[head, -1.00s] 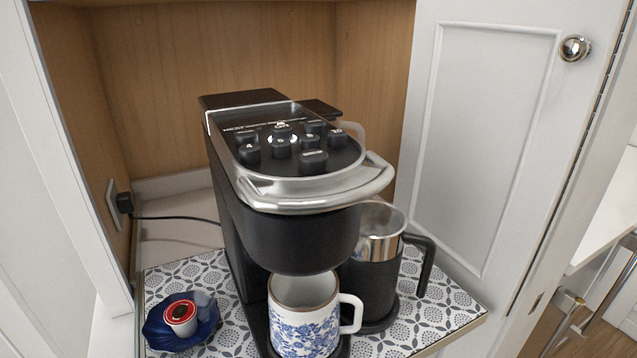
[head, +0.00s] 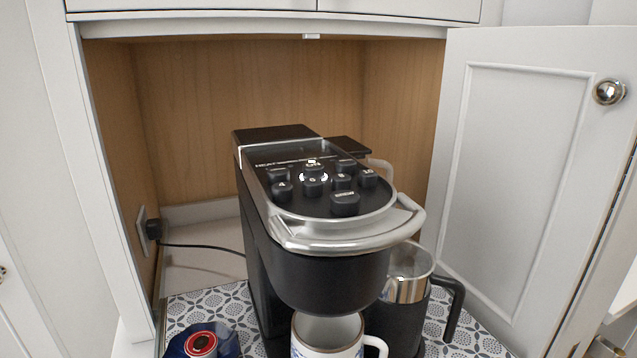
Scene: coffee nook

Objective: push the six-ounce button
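The black coffee machine (head: 330,270) stands in the open cabinet nook, its silver handle (head: 345,240) at the front of its top. Several raised black buttons sit on the top panel (head: 290,203), around a centre button (head: 313,187) with a lit ring. Neither of my grippers is in view.
A black and steel frother cup (head: 405,290) with a handle stands to the right of the machine. A dark blue bowl holding a red-lidded pod (head: 202,345) is at lower left. The white cabinet door (head: 545,190) stands open on the right. A black cord runs to the left wall.

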